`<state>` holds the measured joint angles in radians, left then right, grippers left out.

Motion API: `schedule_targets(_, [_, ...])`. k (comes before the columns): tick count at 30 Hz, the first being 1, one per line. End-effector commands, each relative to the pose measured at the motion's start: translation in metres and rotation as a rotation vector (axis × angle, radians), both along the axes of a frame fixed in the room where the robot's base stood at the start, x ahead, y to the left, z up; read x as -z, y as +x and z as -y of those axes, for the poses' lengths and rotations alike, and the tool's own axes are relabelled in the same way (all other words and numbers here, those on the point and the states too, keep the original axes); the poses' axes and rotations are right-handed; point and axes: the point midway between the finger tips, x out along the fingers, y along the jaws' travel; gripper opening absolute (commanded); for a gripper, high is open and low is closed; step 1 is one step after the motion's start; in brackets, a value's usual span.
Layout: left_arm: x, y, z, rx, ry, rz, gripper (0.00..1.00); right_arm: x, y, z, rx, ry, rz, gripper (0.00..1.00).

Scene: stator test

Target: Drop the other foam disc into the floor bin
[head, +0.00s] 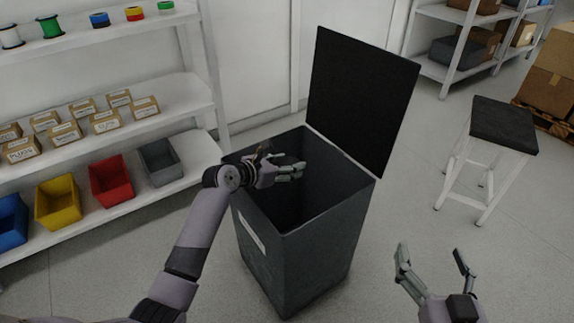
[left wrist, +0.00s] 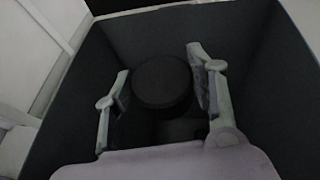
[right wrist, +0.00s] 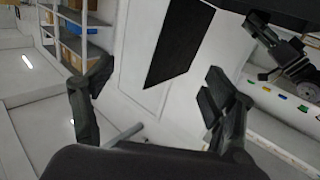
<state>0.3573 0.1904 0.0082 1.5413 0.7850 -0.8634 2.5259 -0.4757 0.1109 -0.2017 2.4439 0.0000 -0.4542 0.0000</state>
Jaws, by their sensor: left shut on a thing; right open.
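The floor bin (head: 285,262) is a tall dark grey box with its black lid (head: 360,98) standing open. My left gripper (head: 296,168) is over the bin's open mouth. In the left wrist view a black foam disc (left wrist: 161,80) sits between the fingers of the left gripper (left wrist: 160,84), which is shut on it, with the bin's dark walls around. I cannot make the disc out in the head view. The bin's floor is too dark to tell what lies there. My right gripper (head: 433,258) is open and empty, right of the bin.
A white shelf (head: 190,168) on the left holds small cartons, spools and coloured bins, including a red bin (head: 111,181). A black-topped stool (head: 503,126) stands to the right. Cardboard boxes (head: 550,75) sit behind it. The floor between bin and stool is clear.

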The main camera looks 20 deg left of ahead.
Motion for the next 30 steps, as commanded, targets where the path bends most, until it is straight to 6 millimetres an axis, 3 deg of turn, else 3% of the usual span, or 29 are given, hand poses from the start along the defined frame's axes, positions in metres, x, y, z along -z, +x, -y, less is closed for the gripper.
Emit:
schedule_targets(6, [0.002,0.000,0.000,0.000,0.001,0.000,0.36,-0.014,0.002,-0.003,-0.005,0.020,0.074,0.78])
schedule_targets(16, [0.002,0.000,0.000,0.000,0.001,0.000,0.36,-0.016,0.002,-0.003,-0.005,0.023,0.086,0.78])
schedule_targets(17, [0.002,0.000,0.000,0.000,0.001,0.000,0.52,-0.016,0.002,-0.003,-0.005,0.023,0.086,0.78])
schedule_targets(27, [0.002,0.000,0.000,0.000,0.000,0.000,0.74,-0.016,0.002,-0.003,-0.005,0.022,0.085,0.78])
schedule_targets(30, [0.002,0.000,0.000,0.000,0.000,0.000,0.74,-0.016,0.002,-0.003,-0.005,0.023,0.086,0.78])
